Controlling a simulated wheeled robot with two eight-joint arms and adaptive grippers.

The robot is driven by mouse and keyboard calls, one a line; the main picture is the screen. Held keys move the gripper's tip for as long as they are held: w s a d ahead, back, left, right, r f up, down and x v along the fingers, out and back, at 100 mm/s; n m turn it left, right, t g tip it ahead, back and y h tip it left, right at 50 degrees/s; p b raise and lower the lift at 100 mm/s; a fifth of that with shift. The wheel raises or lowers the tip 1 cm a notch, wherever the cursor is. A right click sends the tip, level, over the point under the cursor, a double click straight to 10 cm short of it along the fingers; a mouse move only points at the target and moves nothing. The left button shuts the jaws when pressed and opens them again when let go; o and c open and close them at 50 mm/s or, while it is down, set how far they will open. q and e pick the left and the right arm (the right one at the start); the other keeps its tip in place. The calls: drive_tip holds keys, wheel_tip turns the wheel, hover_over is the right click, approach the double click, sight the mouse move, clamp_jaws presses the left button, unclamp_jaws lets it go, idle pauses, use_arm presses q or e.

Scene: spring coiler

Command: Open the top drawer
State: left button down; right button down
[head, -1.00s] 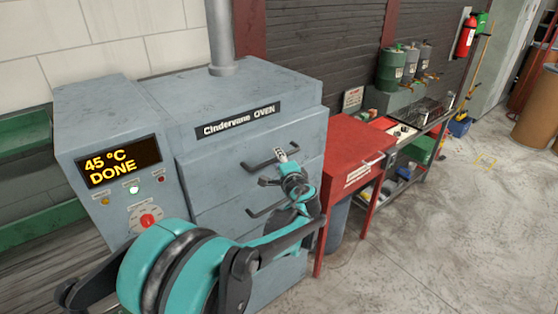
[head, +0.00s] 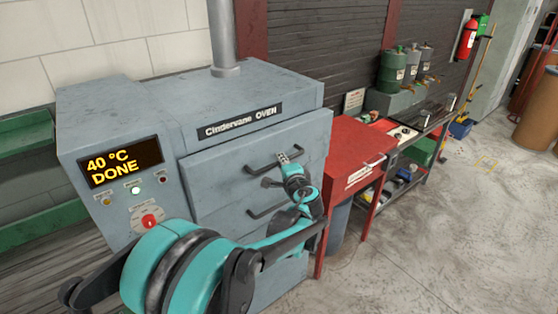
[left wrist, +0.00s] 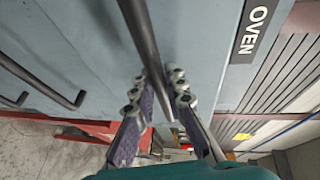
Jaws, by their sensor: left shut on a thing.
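The grey oven's top drawer (head: 225,174) has a dark bar handle (head: 260,168). Its front appears to stand slightly out from the oven body at the upper right. My left gripper (head: 290,157) is at the right part of this handle. In the left wrist view, the handle bar (left wrist: 140,35) runs between the two fingers of the gripper (left wrist: 164,92), which are shut on it. The gripper and forearm hide part of the drawer front's lower right. My right gripper is not in view.
A second handle (head: 268,208) sits on the drawer below. The oven display (head: 121,162) reads "40 °C DONE". A red table (head: 352,145) stands right of the oven, with a workbench (head: 425,135) beyond it. The floor at the right is mostly clear.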

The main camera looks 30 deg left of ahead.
use_arm(q)
drive_tip(key=s+d, duration=0.4)
drive_tip(key=d, duration=0.5)
drive_tip(key=s+d, duration=0.4)
drive_tip(key=d, duration=0.6)
drive_tip(key=s+d, duration=0.4)
drive_tip(key=d, duration=0.5)
drive_tip(key=shift+d, duration=0.2)
drive_tip(key=c, duration=1.5)
unclamp_jaws()
drive_tip(key=shift+c, duration=0.2)
drive_tip(key=shift+w, duration=0.1)
